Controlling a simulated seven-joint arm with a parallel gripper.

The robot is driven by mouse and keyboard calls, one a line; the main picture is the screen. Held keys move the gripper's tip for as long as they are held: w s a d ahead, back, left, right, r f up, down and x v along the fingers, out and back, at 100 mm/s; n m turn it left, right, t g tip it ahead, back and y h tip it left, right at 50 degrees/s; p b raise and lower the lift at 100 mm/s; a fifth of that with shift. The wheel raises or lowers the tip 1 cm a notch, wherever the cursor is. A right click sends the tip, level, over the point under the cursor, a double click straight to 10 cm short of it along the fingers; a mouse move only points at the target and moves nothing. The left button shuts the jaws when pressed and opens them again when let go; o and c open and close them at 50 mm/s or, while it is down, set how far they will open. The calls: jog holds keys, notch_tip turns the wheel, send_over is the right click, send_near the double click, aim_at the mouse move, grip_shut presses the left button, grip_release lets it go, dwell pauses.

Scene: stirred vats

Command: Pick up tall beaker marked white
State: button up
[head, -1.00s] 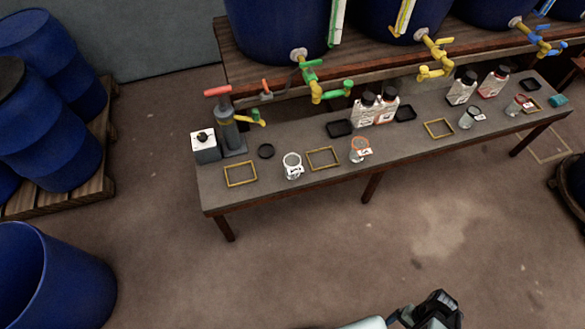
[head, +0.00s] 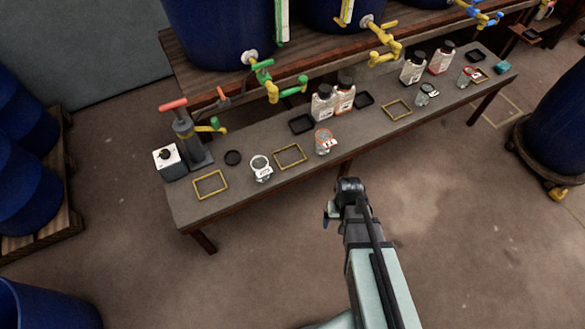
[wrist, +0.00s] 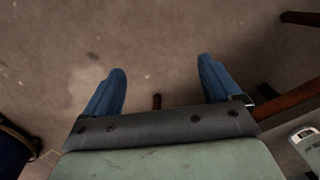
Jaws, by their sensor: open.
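A clear beaker with a white rim and a white label (head: 260,168) stands upright on the bench between two yellow frames in the head view. Its label is too small to read. A similar beaker with an orange rim (head: 324,141) stands to its right. My gripper (head: 338,205) is in front of the bench, over the floor, apart from every beaker.
The long bench (head: 235,205) also holds two beakers (head: 427,94) (head: 467,77) farther right, several capped bottles (head: 322,104) at the back, black trays (head: 302,124) and a pump (head: 190,140). Vat taps (head: 270,82) overhang its rear. The floor in front is clear.

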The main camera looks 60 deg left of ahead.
jog(key=s+a+r+n+y, duration=0.1)
jog(key=s+a+r, duration=0.35)
jog(key=a, duration=0.35)
jog(key=s+a+r+n, duration=0.1)
jog(key=s+a+r, duration=0.2)
jog(key=s+a, duration=0.35)
jog(key=s+a+r+n+y, duration=0.1)
jog(key=s+a+r, duration=0.25)
jog(key=a, duration=0.55)
notch_tip(320, 180, up, 5)
send_over(260, 166)
jog(key=d, duration=0.2)
jog(key=f, duration=0.4)
jog(key=f+m, duration=0.1)
jog(key=f, duration=0.4)
jog(key=f+m, duration=0.1)
jog(key=f, duration=0.4)
jog(key=shift+s+d+f+t+h, duration=0.1)
jog(key=shift+s+d+t+h, duration=0.15)
jog(key=shift+s+t+h, duration=0.05)
jog(key=shift+c, duration=0.4)
jog(key=c, duration=1)
